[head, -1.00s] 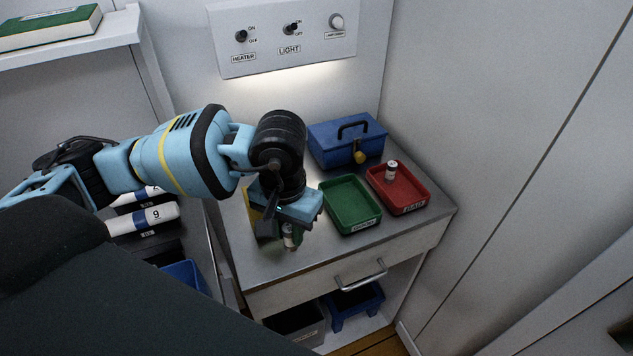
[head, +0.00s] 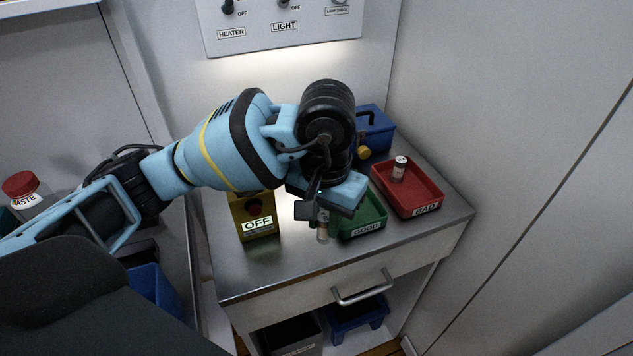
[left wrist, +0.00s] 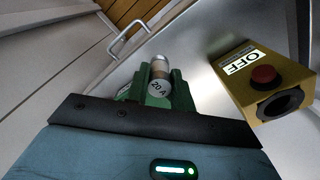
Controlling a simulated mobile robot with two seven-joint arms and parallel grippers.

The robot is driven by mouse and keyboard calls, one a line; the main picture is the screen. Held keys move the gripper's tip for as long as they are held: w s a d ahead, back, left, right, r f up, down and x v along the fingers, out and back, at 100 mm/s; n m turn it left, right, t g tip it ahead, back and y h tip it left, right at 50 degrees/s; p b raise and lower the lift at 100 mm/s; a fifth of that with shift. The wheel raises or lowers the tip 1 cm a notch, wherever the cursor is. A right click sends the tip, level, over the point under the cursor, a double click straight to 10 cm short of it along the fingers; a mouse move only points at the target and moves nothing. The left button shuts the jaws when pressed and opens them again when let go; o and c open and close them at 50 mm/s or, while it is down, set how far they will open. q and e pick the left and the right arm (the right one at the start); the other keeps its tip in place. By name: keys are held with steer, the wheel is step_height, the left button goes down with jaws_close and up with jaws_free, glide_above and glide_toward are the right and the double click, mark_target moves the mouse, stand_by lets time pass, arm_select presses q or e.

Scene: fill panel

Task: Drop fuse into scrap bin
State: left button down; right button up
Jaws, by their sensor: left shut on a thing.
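My left gripper (head: 322,222) is shut on a fuse (head: 322,235), held above the metal counter by the green tray's left front side. In the left wrist view the fuse (left wrist: 160,72) has metal ends and a "20 A" mark, between green fingers. A grey bin (head: 292,338) stands on the shelf below the drawer; its label is too small to read, so I cannot tell whether it is the scrap bin. My right gripper does not show.
The green GOOD tray (head: 364,229) is partly hidden by my gripper. The red BAD tray (head: 425,199) holds another fuse (head: 399,169). A yellow OFF box (head: 258,225), a blue toolbox (head: 376,128), a drawer handle (head: 363,290) and a blue stool-like item (head: 358,316) are near.

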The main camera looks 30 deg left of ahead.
arm_select(q)
steer(key=w+a, duration=0.3)
steer(key=w+a+f, duration=0.1)
steer(key=w+a, duration=0.2)
steer(key=w, duration=0.1)
steer(key=w+a+p, duration=0.1)
steer(key=w+a, duration=0.3)
steer(key=shift+f, duration=0.25)
step_height(320, 180, down, 3)
steer(key=shift+f+p, duration=0.1)
steer(key=shift+p, duration=0.2)
steer(key=shift+f, duration=0.1)
steer(key=shift+f, duration=0.1)
steer(key=shift+f, duration=0.15)
steer(key=c, duration=1.5)
jaws_free()
steer(key=shift+s, duration=0.1)
